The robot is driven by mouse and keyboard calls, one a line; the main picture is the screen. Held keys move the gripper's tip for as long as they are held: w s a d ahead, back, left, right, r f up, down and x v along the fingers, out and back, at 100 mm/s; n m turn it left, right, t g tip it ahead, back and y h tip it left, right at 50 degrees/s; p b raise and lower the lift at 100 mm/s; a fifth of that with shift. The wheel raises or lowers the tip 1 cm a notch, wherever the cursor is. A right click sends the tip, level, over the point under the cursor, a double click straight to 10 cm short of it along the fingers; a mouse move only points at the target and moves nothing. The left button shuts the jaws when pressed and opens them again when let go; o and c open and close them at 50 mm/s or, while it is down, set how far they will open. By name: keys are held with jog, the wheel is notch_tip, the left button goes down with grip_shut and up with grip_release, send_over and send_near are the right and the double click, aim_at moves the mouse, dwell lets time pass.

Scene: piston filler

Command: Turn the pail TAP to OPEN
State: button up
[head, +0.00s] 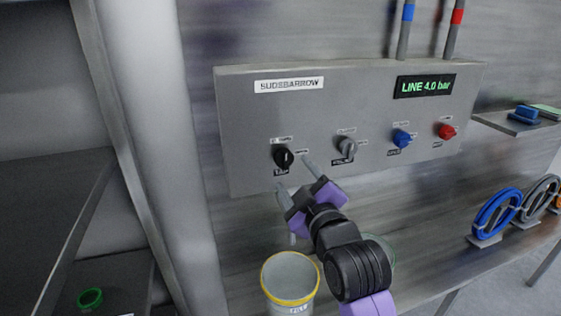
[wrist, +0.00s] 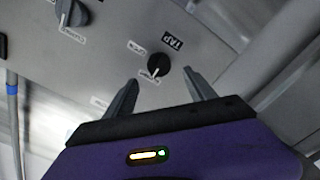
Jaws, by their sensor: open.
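The TAP knob (head: 283,158) is black and sits at the lower left of the grey control panel (head: 245,115). My gripper (head: 294,172) is open and empty, just in front of and below the knob. In the wrist view its fingertips (wrist: 162,82) are spread on either side of the knob, apparently not touching it.
To the right on the panel are a grey knob (head: 347,148), a blue knob (head: 402,138) and a red knob (head: 446,131). A yellow-rimmed pail (head: 290,262) stands below my gripper. Coiled blue hose (head: 497,214) is at the right. A shelf (head: 60,215) stands at the left.

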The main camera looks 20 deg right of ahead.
aim_at(284, 159)
jog(key=w+p, duration=0.1)
jog(key=w, duration=0.6)
jog(key=shift+w, duration=0.25)
jog(key=shift+c, duration=0.2)
jog(key=c, duration=1.3)
